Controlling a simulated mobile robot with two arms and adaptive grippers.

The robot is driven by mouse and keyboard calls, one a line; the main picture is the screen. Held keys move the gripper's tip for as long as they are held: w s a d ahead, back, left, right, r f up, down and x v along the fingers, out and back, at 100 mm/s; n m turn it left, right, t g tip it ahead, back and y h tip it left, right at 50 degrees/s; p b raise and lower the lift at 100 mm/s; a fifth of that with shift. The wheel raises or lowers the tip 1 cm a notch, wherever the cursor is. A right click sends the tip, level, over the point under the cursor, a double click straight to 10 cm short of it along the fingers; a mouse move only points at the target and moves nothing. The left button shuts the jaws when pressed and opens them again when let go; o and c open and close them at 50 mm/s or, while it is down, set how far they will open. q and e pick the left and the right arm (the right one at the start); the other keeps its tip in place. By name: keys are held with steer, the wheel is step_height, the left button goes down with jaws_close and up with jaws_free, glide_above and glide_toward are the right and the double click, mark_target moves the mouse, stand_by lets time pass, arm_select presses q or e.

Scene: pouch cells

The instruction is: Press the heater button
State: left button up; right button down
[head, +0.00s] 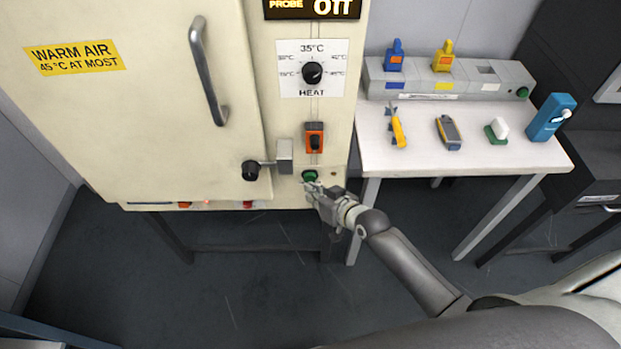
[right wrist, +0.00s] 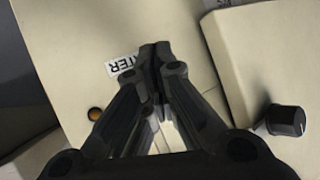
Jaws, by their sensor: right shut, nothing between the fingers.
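The green heater button (head: 309,175) is low on the right panel of the cream warm-air cabinet (head: 160,130). My right gripper (head: 314,187) is shut and empty, with its fingertips at or just in front of the button; I cannot tell whether they touch. In the right wrist view the shut fingertips (right wrist: 160,52) are over the panel beside a label ending in "TER" (right wrist: 122,65). The button itself is hidden there behind the fingers. My left gripper is not in view.
Above the button are an orange-framed switch (head: 314,137) and the heat dial (head: 312,73). A black knob (head: 250,171) on the door latch is just left. The display (head: 312,8) reads "PROBE OFF". A white table (head: 375,150) with tools stands right.

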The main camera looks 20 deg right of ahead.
steer(key=s+a+p, duration=0.1)
steer(key=s+p, duration=0.2)
steer(key=s, duration=0.2)
steer(key=shift+s+a, duration=0.35)
steer(key=shift+s, duration=0.05)
stand_by(0.3)
